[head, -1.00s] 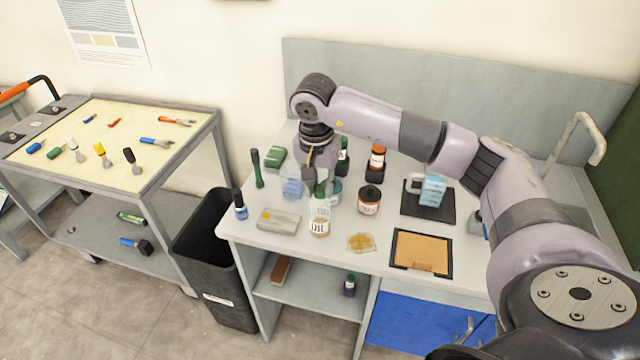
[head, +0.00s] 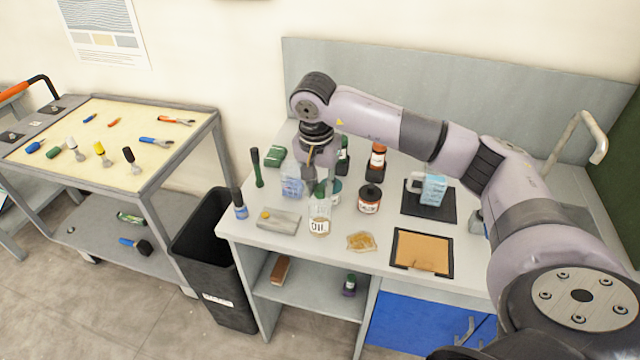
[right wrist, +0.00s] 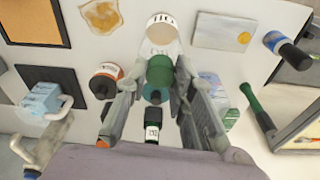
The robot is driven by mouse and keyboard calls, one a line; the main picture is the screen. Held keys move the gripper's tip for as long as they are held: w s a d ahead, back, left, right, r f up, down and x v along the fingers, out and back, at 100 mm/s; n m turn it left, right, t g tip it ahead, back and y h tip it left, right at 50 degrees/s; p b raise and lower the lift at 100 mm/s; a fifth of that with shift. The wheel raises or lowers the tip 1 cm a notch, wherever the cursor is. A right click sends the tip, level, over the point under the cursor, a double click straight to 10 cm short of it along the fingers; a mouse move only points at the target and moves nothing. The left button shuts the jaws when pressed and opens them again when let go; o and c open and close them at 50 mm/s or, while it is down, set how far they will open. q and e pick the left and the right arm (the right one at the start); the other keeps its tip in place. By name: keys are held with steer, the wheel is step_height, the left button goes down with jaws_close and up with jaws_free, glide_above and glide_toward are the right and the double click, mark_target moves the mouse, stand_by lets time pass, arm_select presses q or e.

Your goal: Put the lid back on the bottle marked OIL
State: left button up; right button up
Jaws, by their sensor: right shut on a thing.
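The bottle marked OIL (head: 319,226) stands upright near the front edge of the bench. It is clear, with a white label, and also shows at the top of the right wrist view (right wrist: 161,22). My right gripper (head: 320,184) is directly above it, pointing down, with its fingers shut on a green lid (right wrist: 158,72). The lid is at the bottle's mouth in both views; whether it touches or is seated I cannot tell. My left gripper is in neither view.
A grey block with a yellow dot (head: 279,221) and a blue bottle (head: 240,208) stand left. A dark-lidded jar (head: 369,199), an amber patch (head: 361,242) and a framed brown board (head: 422,252) lie right.

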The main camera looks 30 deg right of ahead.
stand_by(0.4)
steer(key=o, duration=0.8)
steer(key=shift+o, duration=0.5)
steer(key=o, duration=0.4)
steer(key=shift+r+p, duration=2.05)
steer(key=shift+r, duration=1.45)
jaws_close()
